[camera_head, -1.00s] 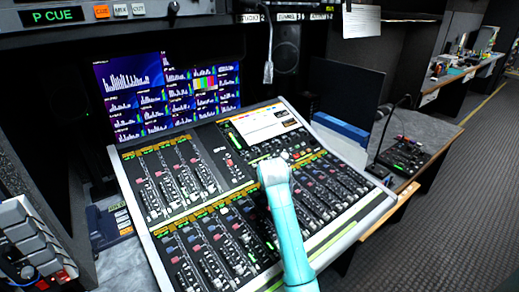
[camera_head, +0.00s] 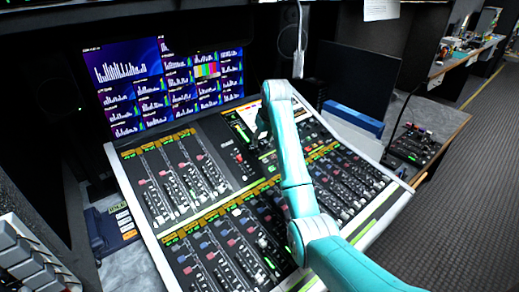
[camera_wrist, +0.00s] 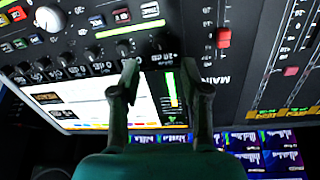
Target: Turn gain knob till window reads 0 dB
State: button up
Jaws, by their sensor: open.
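The mixing console (camera_head: 225,205) lies tilted across the middle of the head view. In the wrist view, a row of small black knobs (camera_wrist: 123,47) runs beside the console's bright screen (camera_wrist: 95,99), with a larger pale knob (camera_wrist: 49,18) at the upper left. I cannot tell which is the gain knob. In the head view my gripper (camera_head: 262,132) is partly hidden by my arm.
Faders fill the console's left and lower parts; a red fader cap (camera_wrist: 223,37) shows near my gripper. Monitors (camera_head: 170,88) stand behind the console. A blue box (camera_head: 353,119) and dark screen (camera_head: 352,80) stand at the right, beside a desk with a black device (camera_head: 409,145).

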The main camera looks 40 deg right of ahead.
aim_at(259, 151)
jog(key=x, duration=0.7)
jog(key=shift+f, duration=0.15)
grip_shut()
